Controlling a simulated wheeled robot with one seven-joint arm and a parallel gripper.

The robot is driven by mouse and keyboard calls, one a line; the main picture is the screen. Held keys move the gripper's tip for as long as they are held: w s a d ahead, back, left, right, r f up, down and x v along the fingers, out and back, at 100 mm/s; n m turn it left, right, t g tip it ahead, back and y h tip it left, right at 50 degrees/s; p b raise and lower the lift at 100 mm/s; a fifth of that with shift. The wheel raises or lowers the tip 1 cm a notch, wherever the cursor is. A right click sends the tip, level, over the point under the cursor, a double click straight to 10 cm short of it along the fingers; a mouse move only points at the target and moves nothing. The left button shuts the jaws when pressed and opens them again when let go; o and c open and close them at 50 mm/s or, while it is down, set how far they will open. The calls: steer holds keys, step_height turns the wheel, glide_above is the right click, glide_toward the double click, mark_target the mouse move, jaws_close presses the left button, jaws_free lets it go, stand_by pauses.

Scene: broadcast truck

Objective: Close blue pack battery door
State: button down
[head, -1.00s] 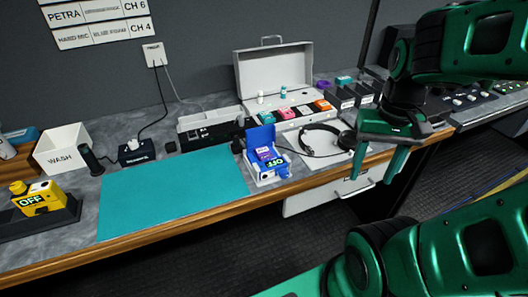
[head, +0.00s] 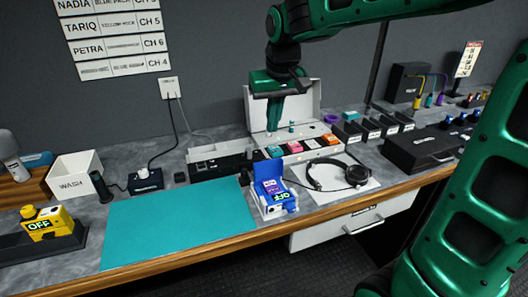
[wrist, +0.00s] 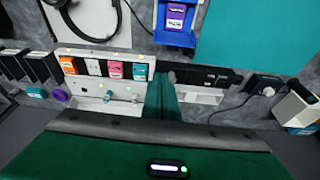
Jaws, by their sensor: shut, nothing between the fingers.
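In the wrist view the pack (wrist: 175,22) shows at the top, partly cut off. My gripper (head: 275,122) is raised in front of the white case lid, above and behind the pack, fingers down. It is shut, empty and apart from the pack. Its fingers (wrist: 161,100) also show in the wrist view.
The open white case (head: 315,108) and a row of coloured packs (head: 308,145) stand behind the blue pack. Headphones (head: 338,175) lie to its right. A yellow pack (head: 45,224) and WASH bin (head: 75,177) are left. The mat is clear.

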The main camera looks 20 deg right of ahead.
steer(key=w+a, duration=0.2)
steer(key=a, duration=0.1)
glide_above(267, 169)
steer(key=w, duration=0.3)
step_height(267, 169, down, 9)
steer(key=shift+s, duration=0.2)
steer(key=shift+r+t, duration=0.1)
steer(key=shift+t, duration=0.2)
